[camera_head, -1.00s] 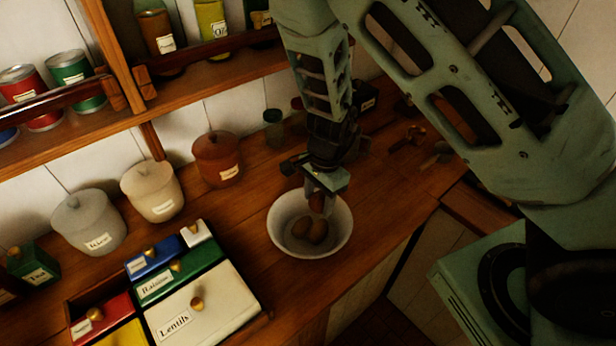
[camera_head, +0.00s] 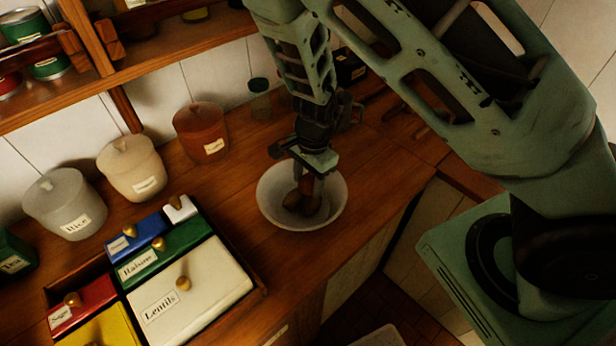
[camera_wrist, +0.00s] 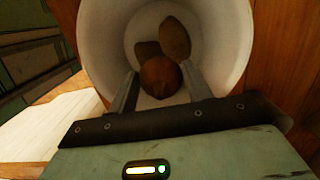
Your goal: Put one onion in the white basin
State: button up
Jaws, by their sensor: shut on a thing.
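A white bowl (camera_head: 335,205) stands on the wooden counter and fills the upper part of the wrist view (camera_wrist: 108,40). My gripper (camera_head: 306,186) points down into it. In the wrist view, my gripper (camera_wrist: 160,92) is shut on a reddish-brown round onion (camera_wrist: 160,77), with a finger on each side. Two duller brown roundish items, one nearer (camera_wrist: 175,40) and one partly hidden (camera_wrist: 146,50), lie in the bowl beyond it. I cannot tell whether the held onion touches the bowl. A pale, round-cornered object (camera_head: 380,338), possibly a basin, is cut off at the bottom edge of the head view.
A box of labelled drawers (camera_head: 195,290) stands left of the bowl. Lidded jars, one reddish (camera_head: 201,132), line the wall under a wooden shelf (camera_head: 150,72). The counter's front edge is close right of the bowl, with floor (camera_head: 345,305) below.

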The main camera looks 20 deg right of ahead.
jog(key=o, duration=1.1)
jog(key=shift+r, duration=0.1)
jog(key=r, duration=0.5)
jog(key=d+r, duration=0.1)
jog(key=r, duration=0.5)
jog(key=d+r, duration=0.1)
jog(key=r, duration=0.5)
jog(key=shift+w+r, duration=0.1)
jog(key=shift+w, duration=0.2)
jog(key=s+a+f+n+b, duration=0.1)
jog(key=s+a+n+b, duration=0.1)
jog(key=s+n, duration=0.5)
jog(key=s+a+f+n+b, duration=0.2)
jog(key=s+a+n+b, duration=0.1)
jog(key=s+n, duration=0.3)
jog(key=s+a+f+n+b, duration=0.1)
jog(key=s+a+n+b, duration=0.2)
jog(key=s+n+b, duration=0.2)
jog(key=shift+s+f+n+h, duration=0.1)
jog(key=shift+s+n+h, duration=0.1)
jog(key=shift+s+n, duration=0.65)
jog(key=shift+s+f+n+h, duration=0.15)
jog(key=shift+s+n, duration=0.3)
jog(key=shift+n, duration=0.8)
